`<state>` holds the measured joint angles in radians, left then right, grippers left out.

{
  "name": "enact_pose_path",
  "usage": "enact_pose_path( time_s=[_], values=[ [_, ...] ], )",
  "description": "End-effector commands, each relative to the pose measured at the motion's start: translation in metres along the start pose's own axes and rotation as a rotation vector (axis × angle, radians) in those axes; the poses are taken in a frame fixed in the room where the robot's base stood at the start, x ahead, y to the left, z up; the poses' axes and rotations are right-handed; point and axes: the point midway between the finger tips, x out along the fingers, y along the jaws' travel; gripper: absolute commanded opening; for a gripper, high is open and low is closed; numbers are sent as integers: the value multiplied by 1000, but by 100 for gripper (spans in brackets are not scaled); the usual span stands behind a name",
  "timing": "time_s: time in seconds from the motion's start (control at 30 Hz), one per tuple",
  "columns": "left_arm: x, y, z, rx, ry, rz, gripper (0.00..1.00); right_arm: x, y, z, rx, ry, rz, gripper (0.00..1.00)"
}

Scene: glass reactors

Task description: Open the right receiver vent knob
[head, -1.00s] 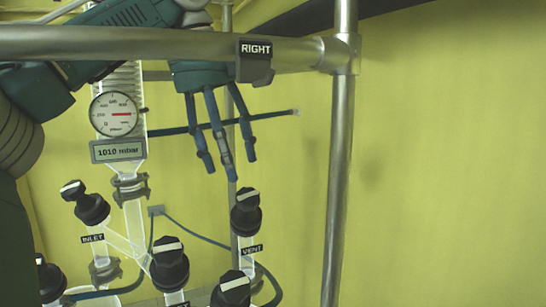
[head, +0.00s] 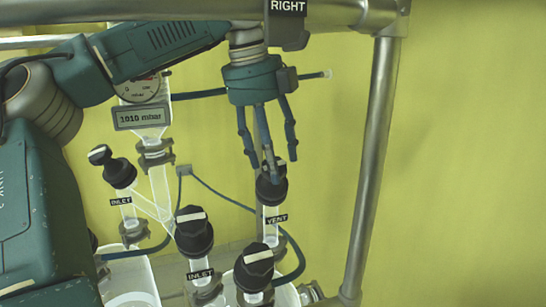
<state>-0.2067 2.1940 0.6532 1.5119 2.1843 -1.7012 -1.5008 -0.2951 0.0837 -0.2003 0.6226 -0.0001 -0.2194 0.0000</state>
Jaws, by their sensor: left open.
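The black vent knob (head: 272,192) sits on a glass stem with a VENT label (head: 277,219), below the RIGHT sign (head: 288,8) on the frame. My left gripper (head: 268,163) points down over this knob, with its fingers spread. One finger overlaps the knob's top in the picture and hides part of its marking. I cannot tell whether it touches. My right gripper is not in view.
Black inlet knobs stand at the left (head: 120,173) and the front (head: 194,232). Another black knob (head: 254,268) is close in front. A metal post (head: 375,150) rises on the right. A display reads 1010 mbar (head: 142,117).

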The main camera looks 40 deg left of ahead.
Motion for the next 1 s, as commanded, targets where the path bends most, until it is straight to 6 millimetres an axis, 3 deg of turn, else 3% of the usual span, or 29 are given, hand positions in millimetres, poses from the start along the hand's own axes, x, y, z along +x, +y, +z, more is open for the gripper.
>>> enact_pose_path(
  time_s=[0.1,0.27,0.5,1.0],
  values=[
    [2,0,0,0,0,0,57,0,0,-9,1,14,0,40],
    [2,0,0,0,0,0,57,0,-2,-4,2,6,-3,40],
    [2,0,0,0,1,-1,14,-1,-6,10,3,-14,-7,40],
    [2,1,-1,-102,3,-56,14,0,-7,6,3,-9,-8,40]
  ],
)
